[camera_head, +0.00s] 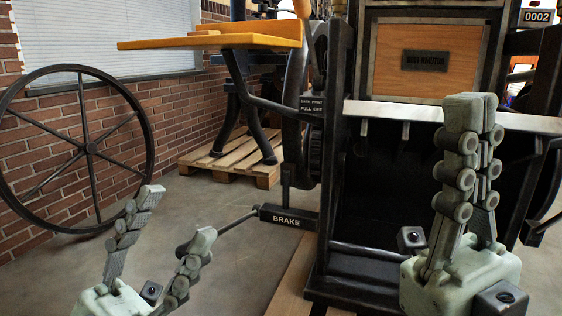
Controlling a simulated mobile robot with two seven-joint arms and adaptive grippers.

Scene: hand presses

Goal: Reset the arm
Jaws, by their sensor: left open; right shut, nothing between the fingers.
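My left gripper (175,213) is at the lower left, its two pale green fingers spread wide apart with nothing between them. Its tips are near a thin dark rod that runs to a black block labelled BRAKE (287,218) on the press. My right gripper (471,108) points upward at the right, its fingers together and empty. It is in front of the dark press (336,150) and hides part of its front. The rod's end by the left gripper's right finger is partly hidden, and I cannot tell whether they touch.
A large spoked wheel (91,148) leans at the brick wall (160,115) on the left. An orange board (215,41) juts out from the press. A wooden pallet (215,166) lies behind. A pale ledge (385,111) crosses the press front. Floor (50,280) is clear at lower left.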

